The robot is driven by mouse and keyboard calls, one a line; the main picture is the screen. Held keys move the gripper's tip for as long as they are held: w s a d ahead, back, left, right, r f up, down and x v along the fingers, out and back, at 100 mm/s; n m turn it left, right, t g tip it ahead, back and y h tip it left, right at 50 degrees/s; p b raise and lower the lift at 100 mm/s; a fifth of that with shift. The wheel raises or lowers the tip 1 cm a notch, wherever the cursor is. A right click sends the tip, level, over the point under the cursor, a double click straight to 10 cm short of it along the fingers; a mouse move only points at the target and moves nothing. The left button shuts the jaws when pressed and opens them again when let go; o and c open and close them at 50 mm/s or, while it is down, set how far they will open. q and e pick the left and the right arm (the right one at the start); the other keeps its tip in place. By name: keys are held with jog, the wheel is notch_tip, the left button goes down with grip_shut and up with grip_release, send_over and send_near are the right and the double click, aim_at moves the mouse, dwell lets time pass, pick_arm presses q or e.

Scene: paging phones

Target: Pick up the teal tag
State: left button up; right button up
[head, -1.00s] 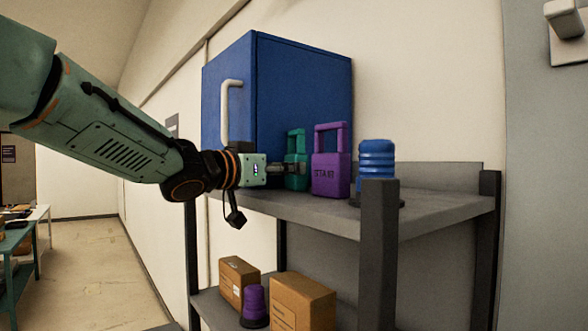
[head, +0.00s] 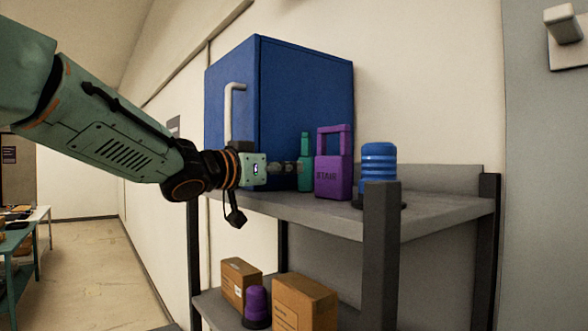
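The teal tag (head: 306,172) stands on the upper shelf in front of the blue cabinet, just left of a purple tag (head: 333,176). Only a narrow upright strip of the teal tag shows. My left gripper (head: 290,170) reaches in from the left, and its fingertips are at the teal tag's left side, overlapping or touching it. The fingers are small and dark here, so I cannot tell whether they are closed on the tag. My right gripper is not in view.
A blue cabinet (head: 305,100) with a pale handle stands behind my gripper. A ribbed blue cylinder (head: 378,165) stands right of the purple tag, behind a dark shelf post (head: 380,250). Cardboard boxes (head: 304,304) and a purple object (head: 256,303) sit on the lower shelf.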

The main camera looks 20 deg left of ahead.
pick_arm(q)
jog(key=o, duration=0.6)
jog(key=shift+w+f, duration=0.25)
jog(key=shift+w, duration=0.25)
jog(key=o, duration=0.6)
jog(key=shift+s+r, duration=0.2)
jog(key=shift+s, duration=0.3)
jog(key=shift+o, duration=0.3)
jog(key=shift+w+f, duration=0.15)
jog(key=shift+w, duration=0.25)
jog(key=shift+s, duration=0.1)
